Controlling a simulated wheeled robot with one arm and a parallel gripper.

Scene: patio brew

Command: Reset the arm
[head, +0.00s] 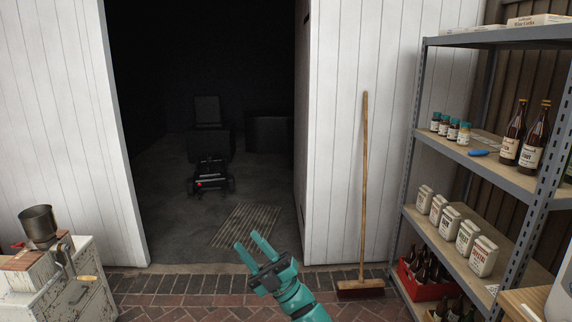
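My gripper (256,246) is teal with a dark palm, low in the middle of the head view. Its two fingers point up and to the left and stand apart, with nothing between them. It appears in front of the brick paving near the shed doorway and touches nothing that I can see. My teal wrist runs down to the bottom edge, where the rest of the arm is out of view.
A dark doorway stands ahead, with a striped mat (245,226) and a small black wheeled machine (210,176) inside. A broom (364,200) leans right of it. A metal shelf (480,160) with bottles and packages stands right. A white cabinet (75,290) stands left.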

